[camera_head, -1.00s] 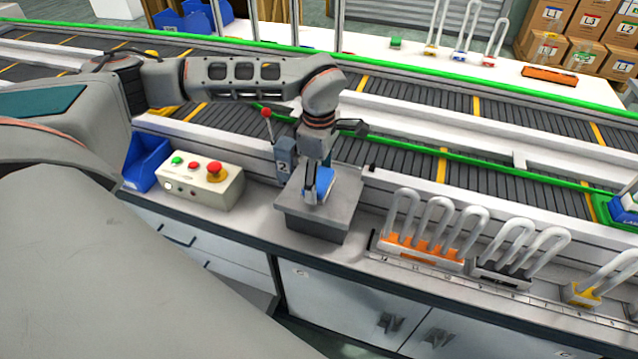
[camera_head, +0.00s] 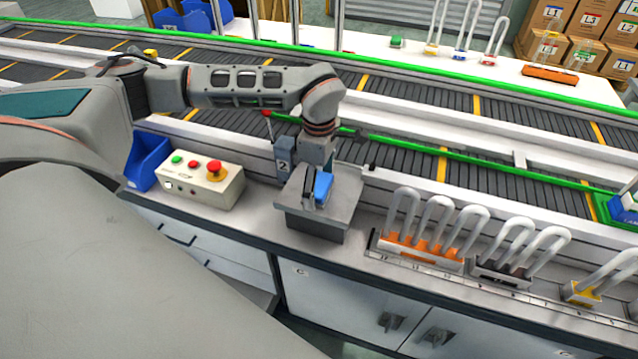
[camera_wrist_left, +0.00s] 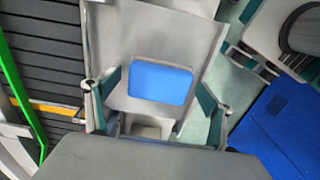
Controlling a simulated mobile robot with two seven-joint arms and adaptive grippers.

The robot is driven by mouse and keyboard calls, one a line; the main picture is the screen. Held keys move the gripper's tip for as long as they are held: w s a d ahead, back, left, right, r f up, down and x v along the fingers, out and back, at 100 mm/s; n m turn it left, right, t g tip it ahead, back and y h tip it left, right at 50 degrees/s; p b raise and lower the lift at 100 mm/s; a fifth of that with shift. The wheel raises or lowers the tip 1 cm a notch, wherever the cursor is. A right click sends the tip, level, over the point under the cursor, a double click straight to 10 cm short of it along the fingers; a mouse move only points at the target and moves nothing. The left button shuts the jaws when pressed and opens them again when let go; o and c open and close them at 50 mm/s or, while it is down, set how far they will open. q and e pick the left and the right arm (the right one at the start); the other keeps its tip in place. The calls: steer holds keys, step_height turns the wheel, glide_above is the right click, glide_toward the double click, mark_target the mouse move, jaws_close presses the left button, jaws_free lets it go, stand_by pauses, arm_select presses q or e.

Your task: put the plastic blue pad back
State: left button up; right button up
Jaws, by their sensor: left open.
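The blue pad (camera_head: 323,187) is on the grey block-like stand (camera_head: 335,212) on the workbench. In the left wrist view the blue pad (camera_wrist_left: 161,82) lies between the two spread fingers of my left gripper (camera_wrist_left: 158,100), with a gap on each side. My left gripper (camera_head: 318,185) points down over the stand, open, close above the pad. In the head view its fingers partly cover the pad. My right gripper does not show.
A control box (camera_head: 203,181) with coloured buttons and a blue bin (camera_head: 147,161) stand left of the stand. Racks of looped tubes with orange (camera_head: 425,249), black and yellow bases stand to the right. A conveyor (camera_head: 400,140) runs behind the bench.

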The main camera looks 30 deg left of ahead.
mark_target(319, 184)
arm_select(q)
step_height(319, 184, up, 12)
steer(key=shift+b, duration=0.3)
steer(key=shift+r, duration=0.1)
stand_by(0.5)
